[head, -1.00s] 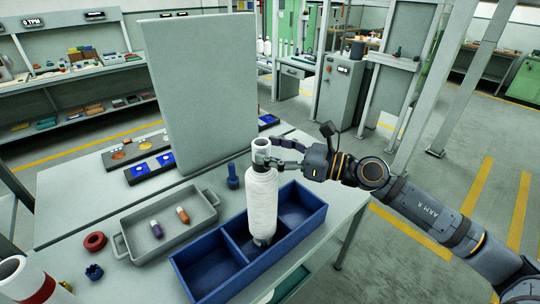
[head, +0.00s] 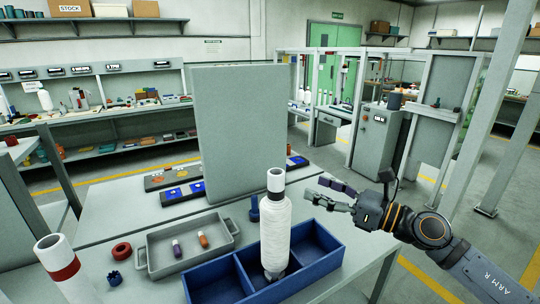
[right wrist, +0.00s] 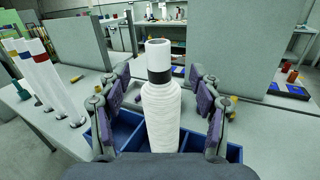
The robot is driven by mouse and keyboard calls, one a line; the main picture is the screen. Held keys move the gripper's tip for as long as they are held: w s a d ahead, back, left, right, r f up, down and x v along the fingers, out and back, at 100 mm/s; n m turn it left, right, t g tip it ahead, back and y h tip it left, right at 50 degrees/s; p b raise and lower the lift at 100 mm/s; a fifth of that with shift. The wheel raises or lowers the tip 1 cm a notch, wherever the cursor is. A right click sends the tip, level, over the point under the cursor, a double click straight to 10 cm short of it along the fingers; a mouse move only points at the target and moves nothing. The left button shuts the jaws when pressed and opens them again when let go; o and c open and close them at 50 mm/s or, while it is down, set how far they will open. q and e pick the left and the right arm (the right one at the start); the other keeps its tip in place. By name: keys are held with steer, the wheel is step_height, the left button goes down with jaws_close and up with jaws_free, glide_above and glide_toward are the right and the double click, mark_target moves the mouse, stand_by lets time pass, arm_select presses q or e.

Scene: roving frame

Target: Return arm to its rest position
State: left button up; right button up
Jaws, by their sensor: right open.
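My right gripper (head: 335,194) is open and empty, to the right of a white yarn spool (head: 276,228) with a dark band near its top. The spool stands upright in the blue divided bin (head: 213,283). In the right wrist view the spool (right wrist: 161,112) stands beyond the open fingers (right wrist: 163,100), centred between them, with the blue bin (right wrist: 233,153) below. The gripper is apart from the spool in the head view. My left gripper is not in view.
A grey tray (head: 152,258) holds two small capsule-shaped parts. A red ring (head: 121,251) and a blue knob lie left of it. A grey upright panel (head: 240,130) stands behind. A white tube with a red band (head: 62,270) stands front left. Open floor lies right.

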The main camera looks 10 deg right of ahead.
steer(key=w+d+f+m+t+h, duration=0.1)
steer(key=d+f+m+t+h, duration=0.4)
steer(key=m, duration=0.7)
steer(key=d+m+t+h, duration=0.3)
steer(key=m+h, duration=0.4)
steer(key=m, duration=0.5)
steer(key=s+d+f+m+g+h, duration=0.2)
steer(key=f+m+g+h, duration=0.1)
steer(key=f+m, duration=0.25)
steer(key=s+d+f+m+g+h, duration=0.2)
steer(key=f+m+g+h, duration=0.1)
steer(key=f+m, duration=0.3)
steer(key=s+a+f+m+g+y, duration=0.2)
steer(key=s+a+f+m+g, duration=0.25)
steer(key=s+f, duration=0.5)
steer(key=s+a+f+m+g+y, duration=0.1)
steer(key=s+a+f+m+g, duration=0.2)
steer(key=s+f+g, duration=0.5)
steer(key=s+d+f, duration=0.1)
steer(key=s+f, duration=0.1)
steer(key=f, duration=1)
steer(key=s+d+f, duration=0.1)
steer(key=d+f, duration=0.1)
steer(key=f, duration=1.1)
steer(key=s+f+m, duration=0.1)
steer(key=s+f, duration=1.8)
steer(key=s, duration=0.1)
steer(key=shift+d+g+y, duration=0.3)
steer(key=shift+d+g, duration=0.15)
